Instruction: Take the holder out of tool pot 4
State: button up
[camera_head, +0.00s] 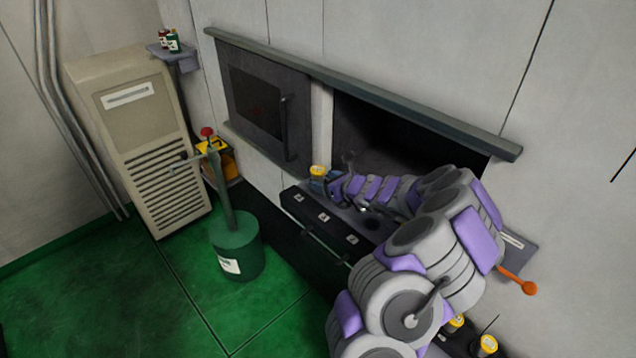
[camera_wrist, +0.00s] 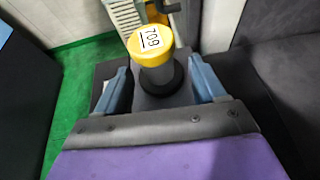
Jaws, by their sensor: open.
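A holder with a yellow cap (camera_wrist: 150,46) and grey body stands upright in the wrist view, its lower part inside a dark round collar. A number label lies on the cap, apparently 709. The same yellow-capped holder (camera_head: 317,171) shows in the head view at the far left end of the dark rack (camera_head: 312,228). My gripper (camera_wrist: 160,82) is open, with one blue finger on each side of the holder. I see no clear contact. In the head view my gripper (camera_head: 334,187) is right beside the holder, partly hidden by my arm. The rack's number plates are too small to read.
A dark open bay (camera_head: 385,140) lies behind the rack, beside a dark door with a handle (camera_head: 285,128). A green canister with a pump (camera_head: 236,250) stands in front on the green floor. More yellow-capped holders (camera_head: 488,344) show at the bottom right. An orange-knobbed lever (camera_head: 520,285) sticks out at right.

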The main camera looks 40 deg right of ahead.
jog(key=shift+r+x, duration=0.15)
jog(key=shift+x, duration=1.2)
jog(key=shift+r+x, duration=0.15)
jog(key=shift+x, duration=1.2)
jog(key=shift+w, duration=0.1)
grip_shut()
